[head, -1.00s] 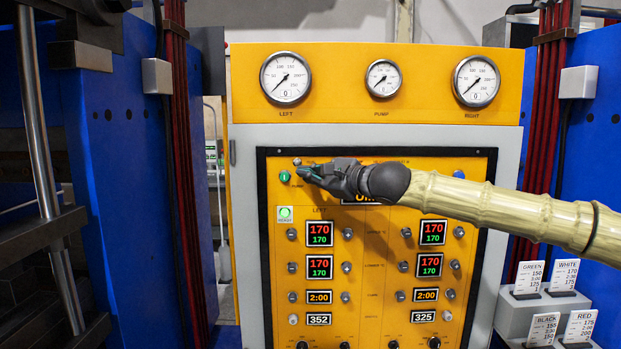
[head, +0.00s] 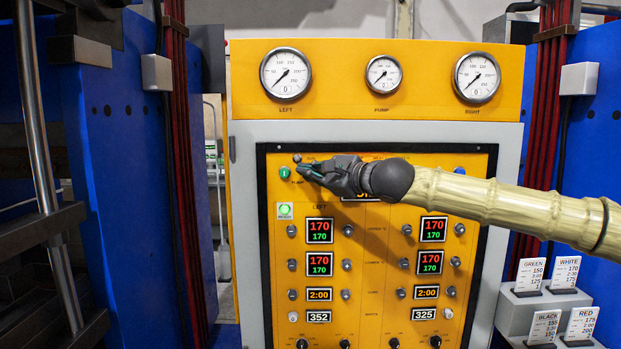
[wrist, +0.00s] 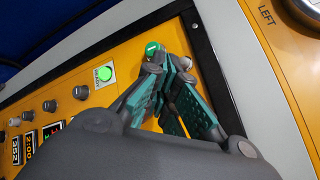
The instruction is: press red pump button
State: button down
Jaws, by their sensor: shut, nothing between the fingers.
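The yellow control panel (head: 385,240) is ahead, with a green lit button (head: 285,172) at its upper left. The green button also shows in the wrist view (wrist: 153,48), just beyond my fingers. My gripper (head: 299,168) is shut and empty, with its fingertips at the panel's upper left, just right of the green button. No red button shows in either view; the gripper covers the panel just right of the green one. I cannot tell whether the fingertips touch the panel. In the wrist view my gripper (wrist: 172,66) points at the panel beside the green button.
A small grey knob (head: 297,158) sits just above the fingertips. A green ready lamp (head: 285,211) is below. Three gauges, including the pump gauge (head: 384,74), are above the panel. Displays and several knobs fill the lower panel. Blue press frames (head: 130,150) stand on both sides.

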jog(key=shift+s, duration=0.4)
jog(key=shift+s+b, duration=1.5)
jog(key=shift+s, duration=1.05)
jog(key=shift+f, duration=0.1)
